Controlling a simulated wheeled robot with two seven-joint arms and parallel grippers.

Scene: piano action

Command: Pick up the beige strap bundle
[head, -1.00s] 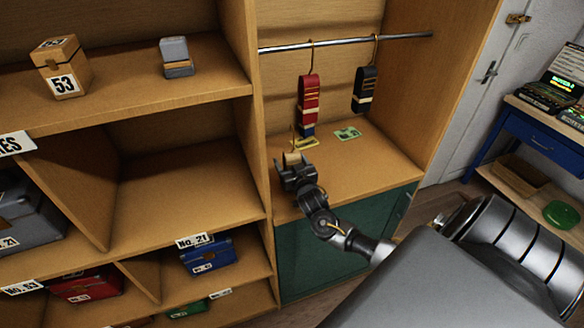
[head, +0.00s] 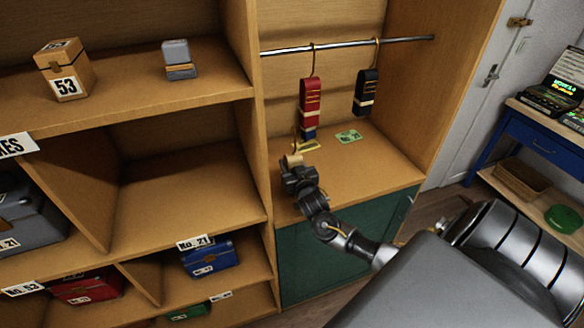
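The beige strap bundle (head: 293,160) is a small pale piece low in the wardrobe bay, near the left edge of its floor. A thin brass hook rises just above it. My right gripper (head: 294,168) is at its near side, with its fingers at or very close to it. The gripper and wrist hide the lower part of the bundle. Whether the fingers are closed on it cannot be made out. My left gripper is not in view.
A red strap bundle (head: 310,100) and a dark one (head: 367,92) hang from the metal rail (head: 345,45) above. A wooden divider (head: 258,150) stands close on the left.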

